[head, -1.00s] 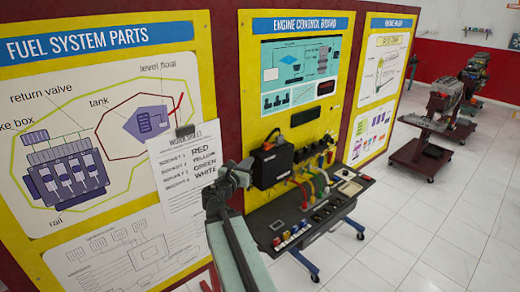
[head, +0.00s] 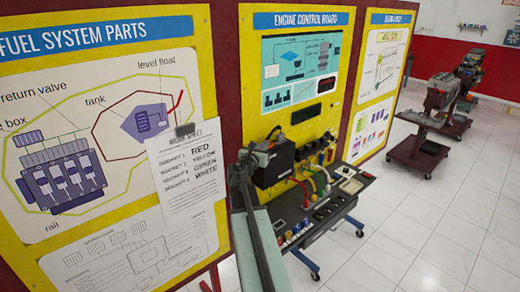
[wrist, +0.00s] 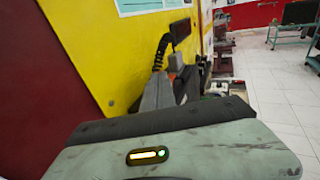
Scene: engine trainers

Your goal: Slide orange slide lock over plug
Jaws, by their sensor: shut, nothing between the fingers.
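The black control unit box (head: 274,167) is mounted on the yellow engine control board, above the slanted console. My gripper (head: 259,150) is at the upper left of this box in the head view and overlaps it; I cannot tell whether it touches. In the wrist view my gripper (wrist: 166,88) is shut and empty, pointing along the board. A small orange piece (wrist: 172,76), which looks like the slide lock, shows just past the fingertips. The plug is not clearly visible; my fingers hide that area. In the head view the lock is too small to make out.
A worksheet (head: 188,172) is clipped to the yellow panel left of my arm. A coiled black cable (wrist: 161,50) hangs close above the fingers. Coloured hoses (head: 318,183) and the console (head: 325,208) are at the right. Open tiled floor lies further right.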

